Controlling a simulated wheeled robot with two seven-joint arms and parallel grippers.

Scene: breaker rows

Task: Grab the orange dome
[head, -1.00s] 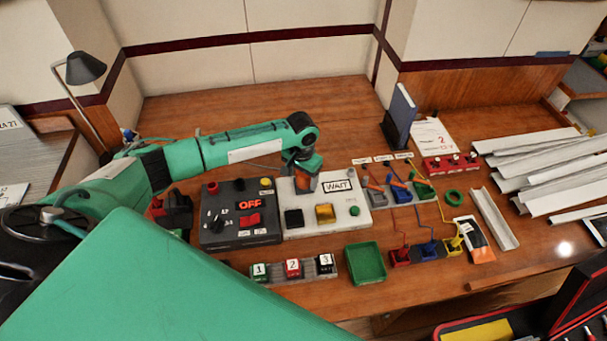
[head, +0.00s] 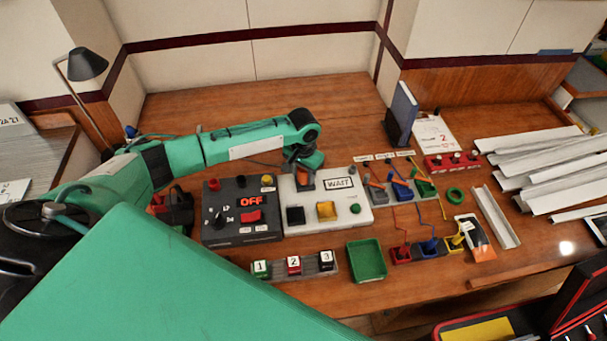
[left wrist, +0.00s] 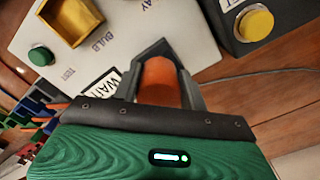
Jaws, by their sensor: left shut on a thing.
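The orange dome (left wrist: 158,80) sits between the two dark fingers of my left gripper (left wrist: 160,62) in the left wrist view, and the fingers are shut on it. In the head view my left gripper (head: 305,182) points down at the back of the white panel (head: 345,213), left of the WAIT display. Only a little orange shows there, mostly hidden by the gripper. I cannot tell whether the dome touches the panel. My right gripper is not in view.
A dark panel (head: 228,233) with an OFF display and a yellow button (head: 267,179) stands left of the white panel. A yellow open box (head: 326,211) and a green button (head: 355,208) are on the white panel. A green tray (head: 366,262) lies in front.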

